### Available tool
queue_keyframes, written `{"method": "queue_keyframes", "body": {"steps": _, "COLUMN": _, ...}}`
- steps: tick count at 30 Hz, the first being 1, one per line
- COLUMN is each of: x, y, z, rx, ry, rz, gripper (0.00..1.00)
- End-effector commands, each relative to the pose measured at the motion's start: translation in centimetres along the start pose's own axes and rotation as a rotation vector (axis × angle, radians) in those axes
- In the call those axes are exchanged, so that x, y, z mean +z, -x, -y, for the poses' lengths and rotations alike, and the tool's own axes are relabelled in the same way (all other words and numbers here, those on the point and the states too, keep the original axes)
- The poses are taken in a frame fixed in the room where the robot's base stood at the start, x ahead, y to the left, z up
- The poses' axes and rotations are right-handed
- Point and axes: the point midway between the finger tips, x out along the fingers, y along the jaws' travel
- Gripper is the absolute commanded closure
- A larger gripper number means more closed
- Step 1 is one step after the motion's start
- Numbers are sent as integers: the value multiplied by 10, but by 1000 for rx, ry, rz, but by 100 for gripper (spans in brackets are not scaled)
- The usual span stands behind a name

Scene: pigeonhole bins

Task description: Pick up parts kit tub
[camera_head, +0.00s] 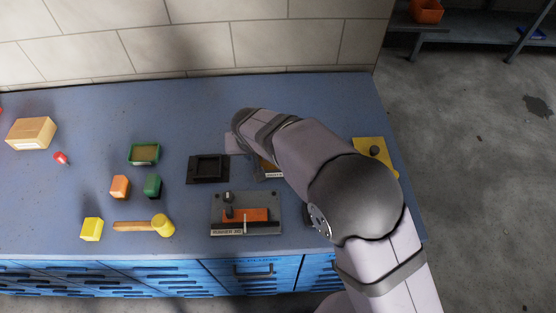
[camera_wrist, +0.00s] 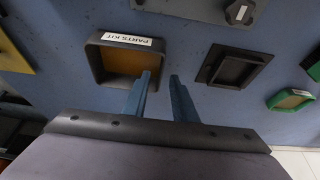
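The parts kit tub is a dark, square-rimmed tub with a brown inside and a white "PARTS KIT" label. In the wrist view the tub (camera_wrist: 94,62) lies left of my fingers. In the head view the tub (camera_head: 262,174) is mostly hidden behind my arm, with only its lower left part and label showing. My gripper (camera_wrist: 160,76) has two blue fingers standing apart with nothing between them. The left finger overlaps the tub's right edge in the wrist picture; I cannot tell whether it touches. The fingers are hidden in the head view.
A black square frame (camera_head: 192,168) lies left of the tub, with a green tray (camera_head: 144,153) farther left. A yellow plate (camera_head: 366,145) is to the right. A mallet (camera_head: 163,226) and blocks lie at left.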

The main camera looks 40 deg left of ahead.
Motion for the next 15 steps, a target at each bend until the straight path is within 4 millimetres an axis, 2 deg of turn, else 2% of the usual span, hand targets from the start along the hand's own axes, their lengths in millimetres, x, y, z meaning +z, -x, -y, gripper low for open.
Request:
{"method": "queue_keyframes", "body": {"steps": 5, "x": 0, "y": -6, "z": 0, "rx": 1, "ry": 0, "rz": 3, "gripper": 75}}
{"method": "queue_keyframes", "body": {"steps": 15, "x": -3, "y": -39, "z": 2, "rx": 1, "ry": 0, "rz": 2, "gripper": 75}}
